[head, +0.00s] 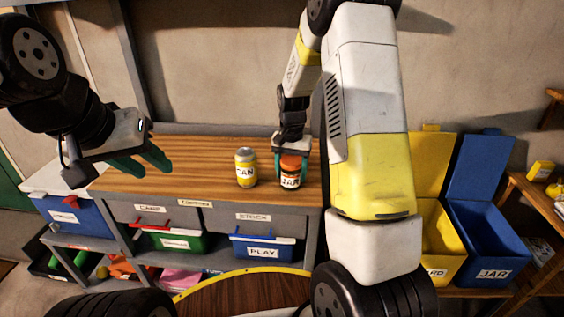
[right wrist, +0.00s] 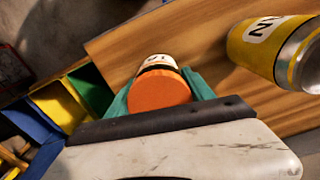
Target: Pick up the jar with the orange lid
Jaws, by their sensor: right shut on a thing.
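The jar with the orange lid (head: 291,172) stands on the wooden workbench (head: 190,158) in the head view, near its right end. Its orange lid fills the middle of the right wrist view (right wrist: 159,92), with part of the white label behind it. My right gripper (head: 291,155) comes down from above, its green fingers on either side of the jar and shut on it. I cannot tell whether the jar's base touches the bench. My left gripper (head: 140,163) is open and empty, at the left above the bench end.
A yellow can (head: 246,168) stands just left of the jar; it also shows in the right wrist view (right wrist: 275,50). A blue bin labelled JAR (head: 490,245) and a yellow bin (head: 437,245) stand open at right. Lidded boxes sit under the bench.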

